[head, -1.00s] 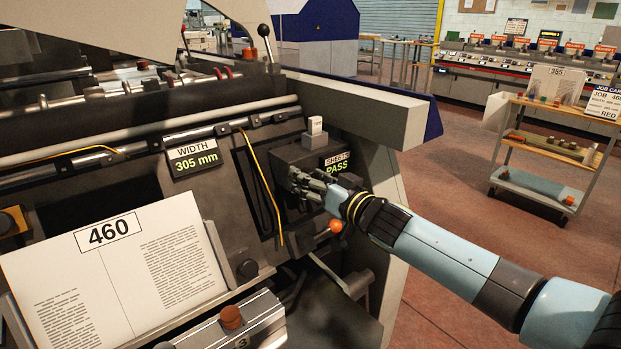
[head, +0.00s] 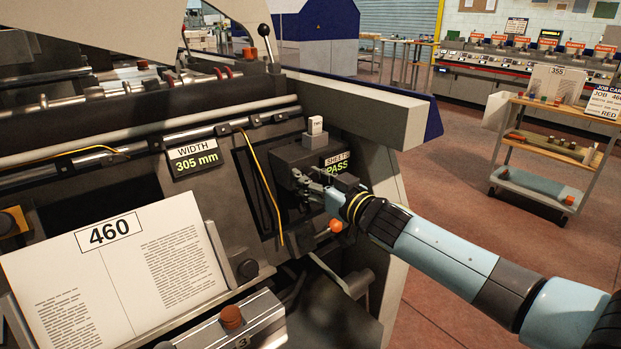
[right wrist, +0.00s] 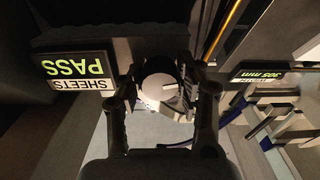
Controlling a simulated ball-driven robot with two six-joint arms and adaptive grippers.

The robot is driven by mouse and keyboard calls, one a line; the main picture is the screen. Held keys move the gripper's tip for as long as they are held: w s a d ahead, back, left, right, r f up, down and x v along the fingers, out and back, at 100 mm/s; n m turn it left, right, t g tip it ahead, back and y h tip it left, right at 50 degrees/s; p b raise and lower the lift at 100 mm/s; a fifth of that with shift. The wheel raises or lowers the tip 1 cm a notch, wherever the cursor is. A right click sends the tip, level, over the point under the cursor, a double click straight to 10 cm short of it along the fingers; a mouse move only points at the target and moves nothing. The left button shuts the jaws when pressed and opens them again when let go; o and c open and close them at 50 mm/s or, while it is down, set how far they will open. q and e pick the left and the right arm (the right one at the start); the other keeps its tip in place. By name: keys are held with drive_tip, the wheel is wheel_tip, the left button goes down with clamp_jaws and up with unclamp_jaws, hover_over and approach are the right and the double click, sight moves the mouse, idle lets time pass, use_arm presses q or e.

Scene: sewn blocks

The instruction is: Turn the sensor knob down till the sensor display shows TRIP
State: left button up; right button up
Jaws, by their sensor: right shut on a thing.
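The sensor display (head: 337,165) reads SHEETS PASS in green, on the dark sensor box (head: 290,155). It also shows upside down in the right wrist view (right wrist: 76,72). My right gripper (head: 298,178) is at the front of the box, just left of and below the display. In the right wrist view, its two fingers stand on either side of the round sensor knob (right wrist: 160,85), shut on it. The knob has a pale line on its face. In the head view the fingers hide the knob. My left gripper is not in view.
A white-topped block (head: 315,125) stands on the sensor box. An orange ball-ended lever (head: 335,226) sits just below my right gripper. A yellow cable (head: 262,185) hangs to the left. The width display (head: 196,158) reads 305 mm. A shelf cart (head: 545,145) stands far right.

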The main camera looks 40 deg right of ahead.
drive_tip(key=shift+n, duration=1.5)
drive_tip(key=o, duration=1.2)
drive_tip(key=shift+c, duration=0.2)
drive_tip(key=shift+s, duration=0.1)
drive_tip(key=s, duration=1.1)
drive_tip(key=shift+s+d, duration=0.4)
drive_tip(key=shift+d, duration=0.05)
